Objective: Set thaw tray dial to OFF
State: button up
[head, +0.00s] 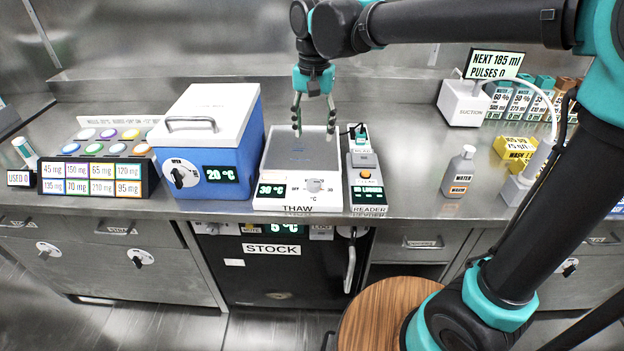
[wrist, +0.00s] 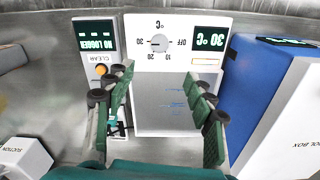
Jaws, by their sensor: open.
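The thaw tray (head: 302,155) is a white box with a grey top plate and a THAW label on the counter. Its dial (head: 315,185) is a round knob on the front panel, right of a display (head: 272,190) reading 30 °C. In the wrist view, which is upside down, the dial (wrist: 159,43) is a grey knob with marks 10, 20, 30 and OFF. Its pointer seems to be toward 30. My gripper (head: 314,132) is open and empty above the tray's plate, apart from the dial. Its fingers (wrist: 158,80) spread over the plate in the wrist view.
A blue cool box (head: 215,150) with a white lid, its own dial and a 20 °C display stands close left. A reader (head: 364,180) with an orange button stands close right. A water bottle (head: 459,170) is farther right, with clear counter around it.

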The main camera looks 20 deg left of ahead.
aim_at(314, 182)
notch_tip(314, 182, down, 17)
jog(key=shift+r, duration=0.1)
dwell(0.4)
jog(key=shift+c, duration=0.5)
jog(key=c, duration=1)
jog(key=shift+c, duration=0.2)
